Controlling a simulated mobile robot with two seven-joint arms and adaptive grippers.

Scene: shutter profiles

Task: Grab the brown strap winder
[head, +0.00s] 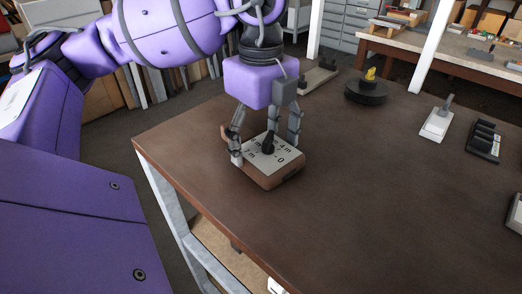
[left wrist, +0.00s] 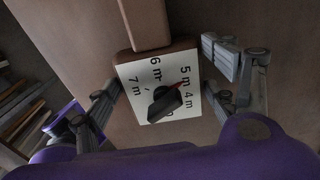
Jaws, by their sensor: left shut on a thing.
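My right gripper is not in view.
On the brown table (head: 375,200) stand a round black base with a yellow top (head: 368,88), a pale block with a lever (head: 437,124) and a black slotted rack (head: 485,140). A grey lever device (head: 318,77) is behind my gripper. The table's middle and front are clear.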

